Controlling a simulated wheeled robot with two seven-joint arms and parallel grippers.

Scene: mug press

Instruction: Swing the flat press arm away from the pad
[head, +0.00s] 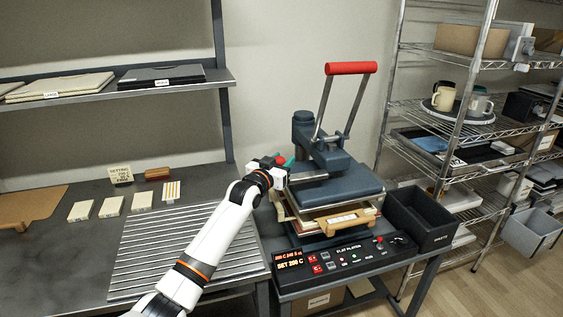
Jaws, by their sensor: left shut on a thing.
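The flat press (307,137) stands on the right-hand bench, with its red-gripped lever (351,68) raised. Its dark flat upper plate (345,188) lies over the lower stack, so the pad is mostly hidden. A drawer-like board with a wooden front (345,221) shows under the plate. A grey bar (308,178) reaches left from the press arm. My left gripper (279,173) is at the left end of this bar, shut on what looks like the bar's end; its fingers are small and partly hidden. My right gripper is not in view.
A control panel (345,259) with lit displays is in front of the press. A dark bin (420,217) stands close on its right. A ribbed metal rack (165,255) and small blocks (111,206) lie on the left bench. A wire shelf (470,125) stands at the right.

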